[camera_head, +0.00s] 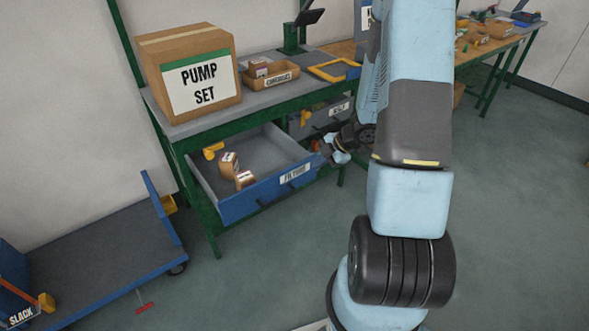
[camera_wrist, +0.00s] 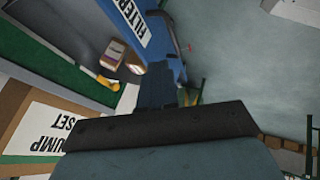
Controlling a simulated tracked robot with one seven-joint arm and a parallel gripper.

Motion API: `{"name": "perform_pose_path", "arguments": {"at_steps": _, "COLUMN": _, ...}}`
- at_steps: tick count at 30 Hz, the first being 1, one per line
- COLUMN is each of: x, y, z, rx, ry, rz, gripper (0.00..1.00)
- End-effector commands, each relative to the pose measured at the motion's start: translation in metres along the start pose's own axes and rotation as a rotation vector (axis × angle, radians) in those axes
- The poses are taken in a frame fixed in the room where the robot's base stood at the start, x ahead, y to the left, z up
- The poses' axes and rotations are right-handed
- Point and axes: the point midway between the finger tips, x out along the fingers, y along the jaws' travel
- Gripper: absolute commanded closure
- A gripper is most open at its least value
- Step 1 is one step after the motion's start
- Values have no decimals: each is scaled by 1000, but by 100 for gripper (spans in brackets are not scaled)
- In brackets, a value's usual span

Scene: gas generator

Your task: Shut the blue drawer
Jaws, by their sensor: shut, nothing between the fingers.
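The blue drawer (camera_head: 262,198) is pulled out from under the green-framed workbench. Its front has a white label, which reads FILTERS in the wrist view (camera_wrist: 120,22). Two small cartons (camera_head: 229,164) and a yellow item (camera_head: 212,150) lie inside it. My gripper (camera_head: 330,150) is at the right end of the drawer front. In the wrist view, my shut, empty gripper (camera_wrist: 160,82) points at the blue front's end. I cannot tell whether it touches the drawer.
A second drawer (camera_head: 325,116) under the bench, to the right, looks closed or nearly so. A PUMP SET box (camera_head: 192,72) and a small parts tray (camera_head: 268,76) stand on the bench. A blue cart (camera_head: 100,250) stands at the lower left.

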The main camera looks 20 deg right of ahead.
Motion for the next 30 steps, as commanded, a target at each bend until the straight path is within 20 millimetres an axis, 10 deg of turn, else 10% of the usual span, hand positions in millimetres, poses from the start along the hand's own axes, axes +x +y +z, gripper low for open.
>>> {"name": "perform_pose_path", "arguments": {"at_steps": 14, "x": 2, "y": -4, "z": 14, "rx": 27, "ry": -13, "rz": 13, "gripper": 100}}
{"name": "perform_pose_path", "arguments": {"at_steps": 30, "x": 82, "y": -4, "z": 15, "rx": 27, "ry": -13, "rz": 11, "gripper": 100}}
